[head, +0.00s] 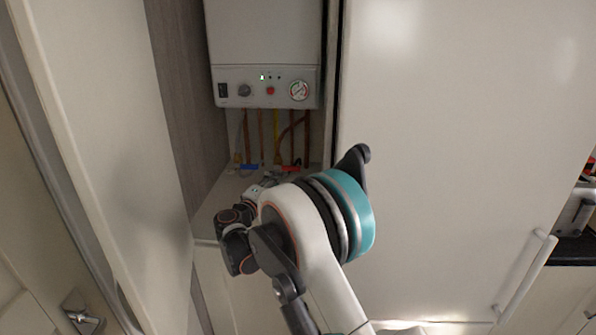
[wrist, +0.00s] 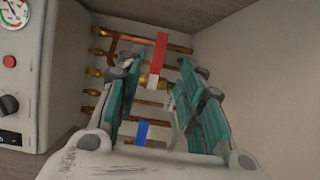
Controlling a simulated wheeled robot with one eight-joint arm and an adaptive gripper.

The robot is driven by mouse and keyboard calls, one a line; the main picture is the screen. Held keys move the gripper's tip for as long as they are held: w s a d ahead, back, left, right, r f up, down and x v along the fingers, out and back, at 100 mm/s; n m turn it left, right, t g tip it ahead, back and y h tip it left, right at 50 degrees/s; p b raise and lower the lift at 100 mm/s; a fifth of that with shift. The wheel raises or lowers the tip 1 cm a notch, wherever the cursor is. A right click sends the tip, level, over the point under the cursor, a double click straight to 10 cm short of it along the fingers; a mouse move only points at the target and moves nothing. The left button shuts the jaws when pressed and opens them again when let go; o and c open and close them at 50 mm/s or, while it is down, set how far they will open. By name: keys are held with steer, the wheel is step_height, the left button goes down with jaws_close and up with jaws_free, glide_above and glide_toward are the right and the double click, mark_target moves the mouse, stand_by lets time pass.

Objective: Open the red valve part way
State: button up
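The red valve handle (wrist: 158,56) shows in the wrist view as a flat bar on the copper pipes, ahead of and between my fingertips. In the head view only a small bit of the red handle (head: 298,162) shows behind my arm. My gripper (wrist: 160,78) is open, with its teal-padded fingers on either side of the line to the red handle. I cannot tell whether either finger touches it. A blue valve handle (wrist: 142,132) lies lower between the fingers; it also shows in the head view (head: 249,167). My arm hides most of the gripper in the head view.
The pipes sit in a narrow recess between a wood-grain wall (head: 190,90) and a large pale door panel (head: 450,150). An open door (head: 100,130) stands at left.

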mark_target(293, 169)
steer(key=b+x, duration=0.2)
steer(key=x, duration=0.9)
steer(key=shift+w+b, duration=0.1)
steer(key=shift+b, duration=0.3)
jaws_close()
